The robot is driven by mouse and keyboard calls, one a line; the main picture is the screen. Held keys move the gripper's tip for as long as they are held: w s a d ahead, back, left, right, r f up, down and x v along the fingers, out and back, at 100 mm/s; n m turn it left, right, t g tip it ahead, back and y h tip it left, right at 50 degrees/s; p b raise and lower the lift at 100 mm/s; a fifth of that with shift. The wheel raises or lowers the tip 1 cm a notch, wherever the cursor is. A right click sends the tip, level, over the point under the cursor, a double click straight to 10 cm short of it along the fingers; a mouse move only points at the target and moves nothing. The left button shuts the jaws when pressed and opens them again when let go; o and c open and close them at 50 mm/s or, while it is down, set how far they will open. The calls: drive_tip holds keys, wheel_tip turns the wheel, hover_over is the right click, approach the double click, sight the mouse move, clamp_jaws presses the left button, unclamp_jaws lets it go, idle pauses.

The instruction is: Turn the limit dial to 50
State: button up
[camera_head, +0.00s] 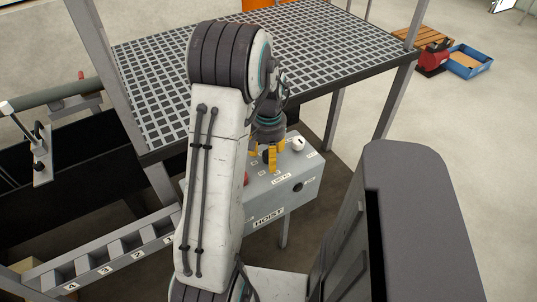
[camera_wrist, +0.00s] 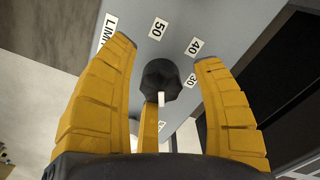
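The limit dial (camera_wrist: 161,80) is a black knob with a white pointer mark in the wrist view. The mark is on the knob's lower side, facing down the picture, away from the 50 label (camera_wrist: 158,28) above the knob. Labels 40 (camera_wrist: 195,46) and 30 (camera_wrist: 193,80) lie to its right; another below is partly hidden. My gripper (camera_wrist: 165,52) is open, its yellow fingers spread either side of the knob with gaps showing. In the head view my gripper (camera_head: 269,158) points down at the grey hoist box (camera_head: 262,197); the dial is hidden there.
The box top also has a white round knob (camera_head: 298,144) right of my gripper and a red button (camera_head: 246,178) partly behind my arm. A metal grating platform (camera_head: 330,40) stands close behind. A numbered rail (camera_head: 110,247) runs along the left.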

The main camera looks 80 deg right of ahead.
drive_tip(key=shift+d+r, duration=0.1)
drive_tip(key=shift+r, duration=0.05)
drive_tip(key=shift+r, duration=0.25)
wheel_tip(320, 180, up, 11)
drive_tip(key=shift+r, duration=0.15)
idle(0.4)
idle(0.7)
